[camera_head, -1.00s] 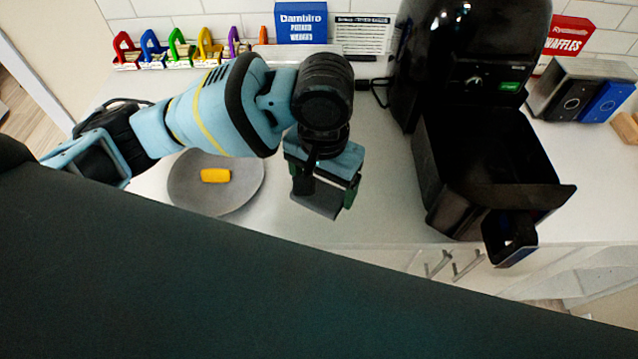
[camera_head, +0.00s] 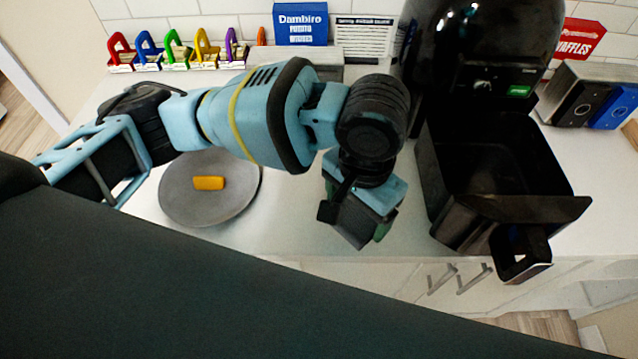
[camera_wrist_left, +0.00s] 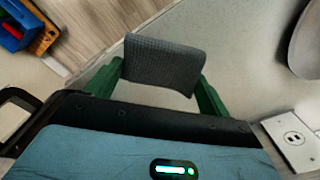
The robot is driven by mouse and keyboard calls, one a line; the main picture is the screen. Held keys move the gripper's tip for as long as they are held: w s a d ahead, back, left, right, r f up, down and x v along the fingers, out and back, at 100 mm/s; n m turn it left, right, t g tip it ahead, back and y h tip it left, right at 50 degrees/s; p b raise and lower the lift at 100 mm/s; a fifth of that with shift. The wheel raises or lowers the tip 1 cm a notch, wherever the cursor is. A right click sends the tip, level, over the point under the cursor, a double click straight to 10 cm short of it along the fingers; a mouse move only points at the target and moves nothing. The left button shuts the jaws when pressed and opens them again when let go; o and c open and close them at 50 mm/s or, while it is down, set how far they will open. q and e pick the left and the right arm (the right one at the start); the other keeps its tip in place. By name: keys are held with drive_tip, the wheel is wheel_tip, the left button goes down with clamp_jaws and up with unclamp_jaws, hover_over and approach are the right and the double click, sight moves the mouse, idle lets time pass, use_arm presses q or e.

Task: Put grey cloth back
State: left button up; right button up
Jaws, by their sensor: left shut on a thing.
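The grey cloth (camera_wrist_left: 165,65) shows in the left wrist view as a dark, finely textured rectangle between two green fingers. My left gripper (camera_wrist_left: 155,80) is shut on it, with one finger at each side. In the head view the left gripper (camera_head: 362,228) is above the counter's front part, left of the black drawer, and the cloth (camera_head: 350,230) hangs below it, partly hidden by the gripper. My right gripper is in neither view.
A black air fryer (camera_head: 480,60) has its drawer (camera_head: 438,205) pulled out, with the handle past the counter edge. A grey plate (camera_head: 235,200) with a yellow piece (camera_head: 209,183) lies at left. Coloured clips, boxes (camera_head: 301,25) and a blue item (camera_head: 612,105) line the back.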

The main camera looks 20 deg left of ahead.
use_arm(q)
hover_over(319, 196)
drive_tip(key=s+d, duration=0.1)
drive_tip(key=d, duration=0.1)
drive_tip(key=shift+s+f, duration=0.2)
drive_tip(key=shift+f, duration=0.2)
drive_tip(key=shift+w+a, duration=0.5)
drive_tip(key=shift+a, duration=0.2)
drive_tip(key=f, duration=0.2)
drive_tip(key=f+b, duration=0.1)
drive_tip(key=shift+w+a+f, duration=0.15)
drive_tip(key=shift+a+f, duration=0.15)
drive_tip(key=shift+f, duration=0.05)
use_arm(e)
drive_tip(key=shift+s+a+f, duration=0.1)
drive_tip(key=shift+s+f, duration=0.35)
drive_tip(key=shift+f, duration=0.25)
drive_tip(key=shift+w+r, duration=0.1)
use_arm(q)
drive_tip(key=o, duration=0.9)
drive_tip(key=shift+f, duration=0.1)
